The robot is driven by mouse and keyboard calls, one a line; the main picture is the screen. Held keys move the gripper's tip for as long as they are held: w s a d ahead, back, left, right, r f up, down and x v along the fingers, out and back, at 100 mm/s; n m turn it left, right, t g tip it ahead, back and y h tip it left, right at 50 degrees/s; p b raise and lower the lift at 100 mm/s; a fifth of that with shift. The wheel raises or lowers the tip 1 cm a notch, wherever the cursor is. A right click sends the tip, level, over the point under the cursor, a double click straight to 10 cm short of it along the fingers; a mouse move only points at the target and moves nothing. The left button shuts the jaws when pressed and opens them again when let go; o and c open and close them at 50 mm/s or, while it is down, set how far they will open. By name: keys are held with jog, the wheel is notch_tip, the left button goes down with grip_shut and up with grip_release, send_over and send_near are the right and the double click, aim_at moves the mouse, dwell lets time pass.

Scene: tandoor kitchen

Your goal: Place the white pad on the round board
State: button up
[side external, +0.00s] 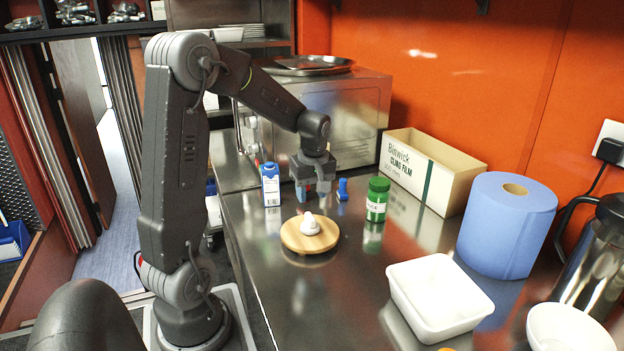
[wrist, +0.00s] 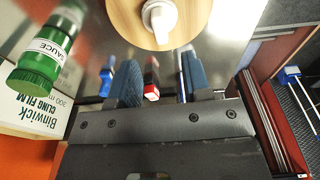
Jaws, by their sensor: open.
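The round wooden board (side external: 292,240) lies on the steel counter; its edge also shows at the top of the wrist view (wrist: 121,14). A small white rounded piece with a raised knob (side external: 310,227) sits on the board, and it also shows in the wrist view (wrist: 160,17). I cannot tell whether this is the white pad; no other pad is clear. My gripper (side external: 313,191) is over the counter behind the board, pointing down. In the wrist view its blue fingers (wrist: 158,84) are apart. A small red and white item (wrist: 151,76) shows between them, apparently beyond the fingertips.
A blue and white carton (side external: 270,186) stands left of my gripper. A small blue item (side external: 342,190) and a green sauce jar (side external: 377,199) stand right. Cling film box (side external: 428,170), blue paper roll (side external: 507,228) and white tub (side external: 438,302) are farther right.

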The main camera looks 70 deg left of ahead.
aim_at(312, 218)
jog(key=s+d+r+m+t, duration=0.3)
jog(key=d+r+m, duration=0.55)
jog(key=d, duration=0.55)
jog(key=s+d+r+m+t+h, duration=0.1)
jog(key=s+d+m+t, duration=0.1)
jog(key=s+d+m, duration=0.6)
jog(key=d+m, duration=0.1)
jog(key=d, duration=0.2)
jog(key=shift+t, duration=0.3)
